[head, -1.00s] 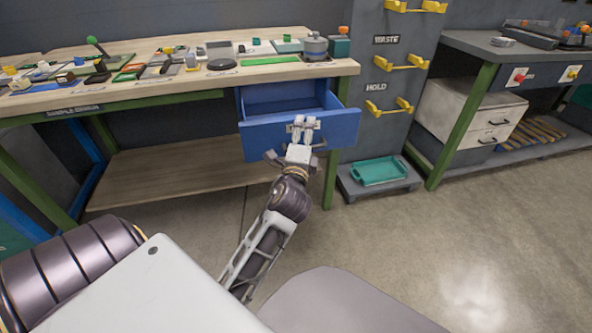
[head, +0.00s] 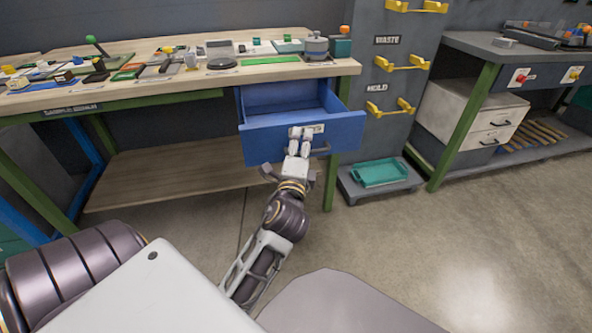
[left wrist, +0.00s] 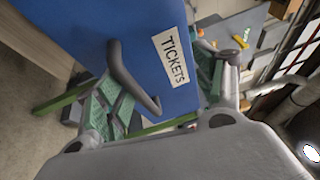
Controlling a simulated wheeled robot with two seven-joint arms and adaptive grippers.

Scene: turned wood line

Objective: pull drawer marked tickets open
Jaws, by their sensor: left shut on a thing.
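The blue drawer (head: 262,146) stands pulled out from under the wooden bench, and its empty-looking inside shows from above. In the left wrist view its front (left wrist: 85,25) carries a white label (left wrist: 174,59) reading TICKETS, beside a dark bar handle (left wrist: 125,72). My left gripper (head: 301,134) is at the drawer front and shut on the handle. In the left wrist view its green-padded fingers (left wrist: 165,85) lie on either side of the handle, with the left finger close to it. In the head view the gripper hides part of the handle. My right gripper is not in view.
A dark panel with yellow holders (head: 390,108) and a teal tray (head: 379,172) stand to the right. The floor in front is clear.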

